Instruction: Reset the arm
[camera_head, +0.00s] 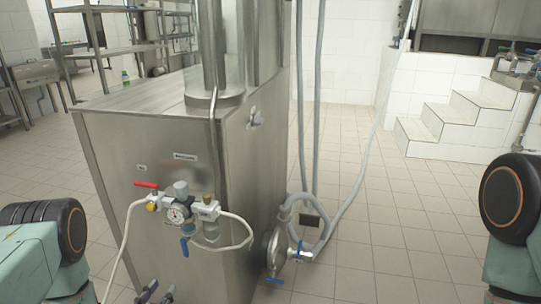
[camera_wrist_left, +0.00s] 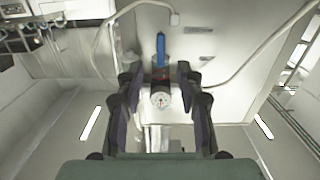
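My left gripper (camera_head: 157,293) shows only as dark fingertips at the bottom edge of the head view, below the valve assembly on the steel cabinet. In the left wrist view the left gripper (camera_wrist_left: 160,112) has its fingers spread apart, with nothing held between them. A round gauge (camera_wrist_left: 160,101) and a blue handle (camera_wrist_left: 161,48) appear between and beyond the fingers there; contact does not show. My left arm (camera_head: 45,250) comes in at the lower left. My right arm (camera_head: 513,215) is at the right edge; its gripper is out of view.
The steel cabinet (camera_head: 200,130) fills the middle left. Its front carries a red handle (camera_head: 147,185), a gauge (camera_head: 178,214) and a blue handle (camera_head: 185,246). A side valve and grey hoses (camera_head: 318,110) stand right of it. Tiled floor (camera_head: 400,230) is clear farther right, before white steps (camera_head: 455,118).

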